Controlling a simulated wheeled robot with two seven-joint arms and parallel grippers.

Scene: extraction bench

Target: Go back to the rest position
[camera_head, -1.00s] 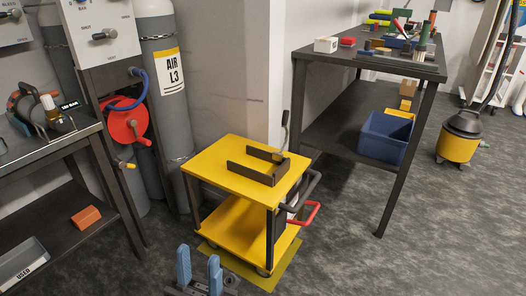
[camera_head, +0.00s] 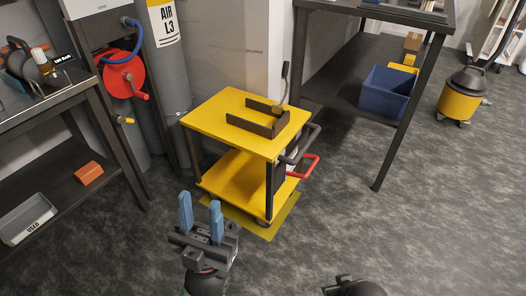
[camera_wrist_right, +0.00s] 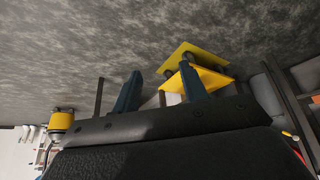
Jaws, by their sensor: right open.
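My left gripper (camera_head: 201,218) stands at the lower middle of the head view, its two blue fingers upright and apart with nothing between them. It is in front of the yellow cart and apart from it. My right arm shows only as a dark part (camera_head: 354,287) at the bottom edge of the head view. In the right wrist view my right gripper (camera_wrist_right: 158,92) has its two dark blue fingers spread wide, with nothing between them.
A bench (camera_head: 40,103) is at left, a dark table (camera_head: 393,148) at right with a blue bin (camera_head: 385,92).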

